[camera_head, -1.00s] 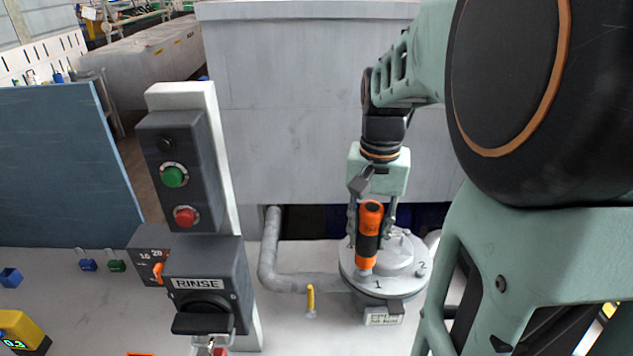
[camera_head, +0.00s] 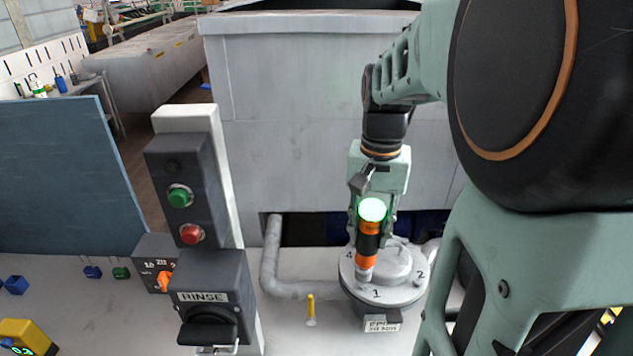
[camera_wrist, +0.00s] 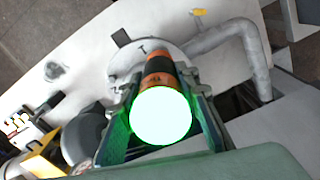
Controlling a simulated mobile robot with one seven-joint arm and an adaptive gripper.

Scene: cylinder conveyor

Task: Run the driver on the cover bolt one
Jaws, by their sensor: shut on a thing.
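My gripper (camera_head: 370,215) is shut on the orange and black driver (camera_head: 369,243), which stands nearly upright. The driver's top end glows white-green; in the wrist view the driver (camera_wrist: 157,69) shows between the fingers with the bright glowing end toward the camera. Its lower tip is at the round grey cover (camera_head: 392,284), just above the mark 1. Bolt one itself is hidden under the driver's tip. The marks 2 and 4 also show on the cover's rim.
A control post with green (camera_head: 179,196) and red (camera_head: 191,233) buttons and a RINSE switch box (camera_head: 211,297) stands left of the cover. A grey pipe (camera_head: 272,262) and a yellow valve handle (camera_head: 311,308) lie between. A large grey tank (camera_head: 290,110) rises behind.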

